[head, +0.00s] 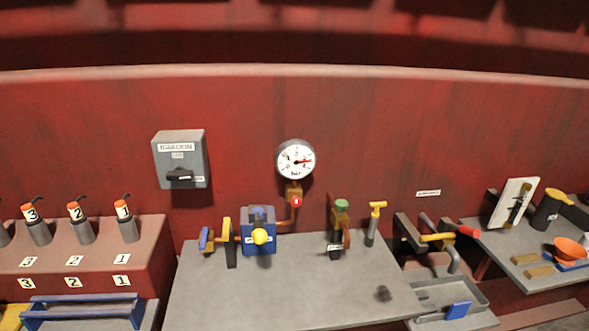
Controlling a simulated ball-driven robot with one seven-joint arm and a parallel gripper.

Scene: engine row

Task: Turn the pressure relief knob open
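A round white pressure gauge (296,160) is on the red wall, its red needle pointing right. Below it a brass fitting (294,187) carries a small round red knob (296,202) with a white mark. A copper pipe runs down from there towards a blue box-shaped unit (258,226) with a yellow knob (260,237). A brass valve (339,220) with a green top (341,204) stands to the right. No label readable here says which knob is the pressure relief. My gripper is not in view.
A grey ignition box (180,158) hangs on the wall. Numbered orange-topped cylinders (83,228) stand left. A tray (448,297) lies right.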

